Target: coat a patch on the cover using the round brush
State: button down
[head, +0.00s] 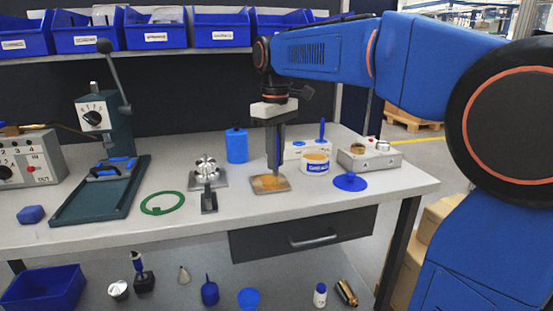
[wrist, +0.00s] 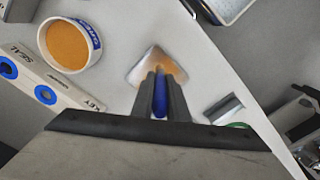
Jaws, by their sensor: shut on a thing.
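My gripper (head: 275,165) points down over the cover and is shut on the round brush, whose blue handle (wrist: 160,101) shows between the fingers in the wrist view. The cover (head: 285,187) is a flat square plate on the bench, with an orange-brown patch on its top. It also shows in the wrist view (wrist: 138,74), just past my fingertips, partly hidden by them. The bristles are hidden, so I cannot tell whether they touch it. The open tub (head: 316,166) of orange-brown paste stands right of the cover; it also shows in the wrist view (wrist: 73,46).
A holder block (wrist: 43,92) marked SEAL and KEY stands beside the tub. A blue lid (head: 350,182) lies on the right. A metal part on a fixture (head: 208,183), a green ring (head: 163,203) and a blue bottle (head: 237,145) stand left of my gripper.

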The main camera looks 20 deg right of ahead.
jog(key=shift+w+d, duration=0.2)
jog(key=shift+w, duration=2.85)
jog(key=shift+d, duration=0.6)
jog(key=shift+s+a, duration=0.15)
jog(key=shift+s, duration=1.9)
jog(key=shift+s+a, duration=0.1)
jog(key=shift+s, duration=1.9)
jog(key=shift+w+d+r, duration=0.1)
jog(key=shift+w, duration=1.9)
jog(key=shift+w+d, duration=0.1)
jog(key=shift+w, duration=1.9)
jog(key=shift+a, duration=0.6)
jog(key=shift+s+a+f, duration=0.1)
jog(key=shift+s, duration=1.9)
jog(key=shift+s+a+f, duration=0.1)
jog(key=shift+s, duration=1.9)
jog(key=shift+w+a+r, duration=0.1)
jog(key=shift+a, duration=0.5)
jog(key=shift+w+d, duration=0.2)
jog(key=shift+w, duration=3.75)
jog(key=shift+a, duration=0.15)
